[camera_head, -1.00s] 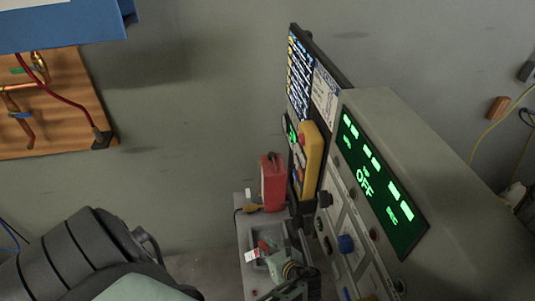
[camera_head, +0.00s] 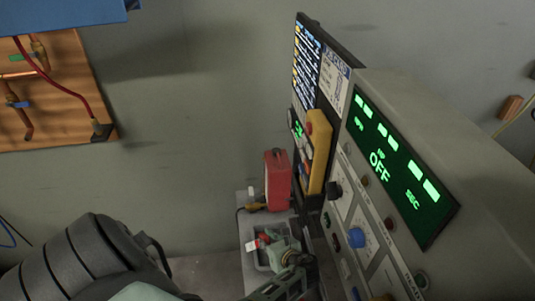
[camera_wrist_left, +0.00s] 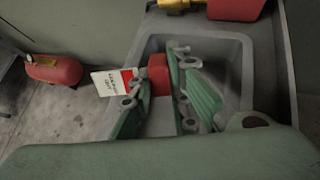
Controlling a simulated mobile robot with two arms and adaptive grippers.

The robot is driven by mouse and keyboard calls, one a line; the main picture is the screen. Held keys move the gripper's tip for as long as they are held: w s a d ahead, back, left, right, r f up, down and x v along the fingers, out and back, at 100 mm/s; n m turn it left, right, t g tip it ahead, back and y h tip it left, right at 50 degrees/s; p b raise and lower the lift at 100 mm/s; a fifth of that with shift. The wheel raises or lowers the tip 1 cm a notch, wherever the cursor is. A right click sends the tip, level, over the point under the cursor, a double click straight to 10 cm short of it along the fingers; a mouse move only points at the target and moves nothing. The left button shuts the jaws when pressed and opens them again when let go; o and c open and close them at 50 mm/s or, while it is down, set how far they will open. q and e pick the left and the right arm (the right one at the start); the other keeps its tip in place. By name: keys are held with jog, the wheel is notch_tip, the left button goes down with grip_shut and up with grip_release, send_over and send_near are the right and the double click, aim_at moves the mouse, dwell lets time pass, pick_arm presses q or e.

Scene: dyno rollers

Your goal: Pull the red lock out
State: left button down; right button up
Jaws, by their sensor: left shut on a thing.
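The red lock (camera_wrist_left: 158,72) is a small red block with a white and red tag (camera_wrist_left: 112,82) beside it. In the left wrist view it sits between the green fingers of my left gripper (camera_wrist_left: 160,95), which is shut on it. The head view shows the gripper (camera_head: 277,250) over the grey tray, with a bit of the red lock (camera_head: 263,242) and the tag (camera_head: 251,245) at its left. The fingers hide part of the lock, and I cannot tell whether it is still seated in anything. My right gripper is not in view.
The grey tray (camera_wrist_left: 237,45) has a raised rim around the gripper. A red box (camera_head: 277,182) stands behind it. The console with a green OFF display (camera_head: 400,170) rises close on the right. A red cylinder (camera_wrist_left: 53,69) lies on the floor at the left.

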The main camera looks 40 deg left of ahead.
pick_arm(q)
jog(key=c, duration=1.6)
grip_release()
jog(key=shift+d, duration=0.1)
jog(key=v, duration=0.7)
jog(key=shift+d+r, duration=0.1)
jog(key=shift+r, duration=0.05)
